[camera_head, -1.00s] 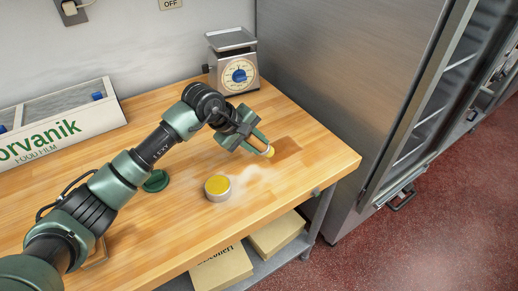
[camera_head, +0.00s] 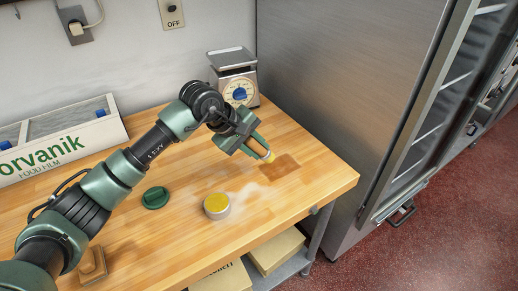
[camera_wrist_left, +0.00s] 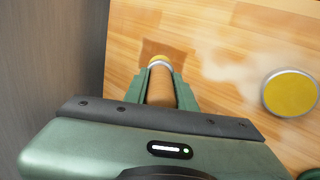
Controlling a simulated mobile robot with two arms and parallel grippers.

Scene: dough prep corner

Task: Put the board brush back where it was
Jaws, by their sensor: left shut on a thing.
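My left gripper (camera_head: 262,152) is shut on the board brush, gripping its wooden handle (camera_wrist_left: 161,88). The brush's pale yellow tip (camera_head: 270,158) points away from the jaws, with a light metal band behind it in the left wrist view (camera_wrist_left: 159,62). A darker brown rectangular patch (camera_head: 285,173) lies on the wooden worktop (camera_head: 170,240), just beyond the brush tip in the picture. The brush appears to be held over the worktop; its exact height is hard to tell. My right gripper is not in view.
A round tin with a yellow top (camera_head: 217,206) stands beside a pale floury smear (camera_head: 250,193). A green lid (camera_head: 156,197) lies left of it. A scale (camera_head: 234,75), a food film box (camera_head: 60,150) and a wooden block (camera_head: 93,266) also occupy the worktop. A steel cabinet (camera_head: 330,90) borders its right.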

